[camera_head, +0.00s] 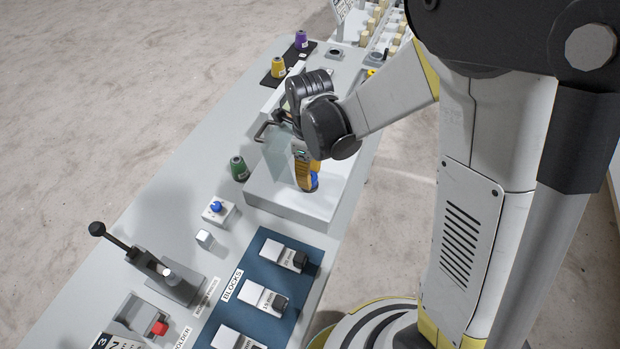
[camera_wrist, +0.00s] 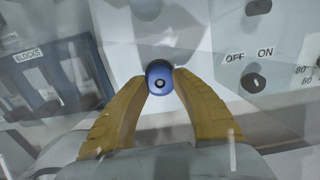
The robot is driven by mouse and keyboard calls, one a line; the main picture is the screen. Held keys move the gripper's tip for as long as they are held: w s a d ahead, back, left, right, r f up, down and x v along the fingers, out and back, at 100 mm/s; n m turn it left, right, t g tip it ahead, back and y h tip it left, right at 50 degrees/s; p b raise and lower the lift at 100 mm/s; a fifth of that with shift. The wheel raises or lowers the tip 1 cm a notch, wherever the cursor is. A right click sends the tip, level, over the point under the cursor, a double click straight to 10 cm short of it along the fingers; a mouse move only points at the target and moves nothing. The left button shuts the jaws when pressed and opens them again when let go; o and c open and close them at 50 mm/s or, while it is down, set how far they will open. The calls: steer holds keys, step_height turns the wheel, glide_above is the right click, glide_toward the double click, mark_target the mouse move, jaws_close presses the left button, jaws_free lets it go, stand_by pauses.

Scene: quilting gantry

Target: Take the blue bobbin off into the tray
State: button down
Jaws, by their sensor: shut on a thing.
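The blue bobbin (camera_wrist: 160,77) is between the two yellow fingertips of my gripper (camera_wrist: 161,84) in the wrist view, with a dark round part just behind it. In the head view a bit of the bobbin's blue (camera_head: 315,179) shows at the tips of my gripper (camera_head: 309,177), over the white machine housing (camera_head: 290,203). My gripper is shut on the bobbin. I cannot tell whether the bobbin is still seated on the machine. I cannot tell for sure which item is the tray.
A translucent panel (camera_head: 276,152) stands left of my gripper. A green spool (camera_head: 238,168) and a blue knob (camera_head: 215,206) are near the housing. Yellow (camera_head: 278,67) and purple (camera_head: 301,39) spools stand behind. A lever (camera_head: 130,252) and a blue blocks mat (camera_head: 262,258) lie in front.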

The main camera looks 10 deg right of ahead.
steer(key=shift+r+p, duration=1.2)
steer(key=shift+r, duration=0.7)
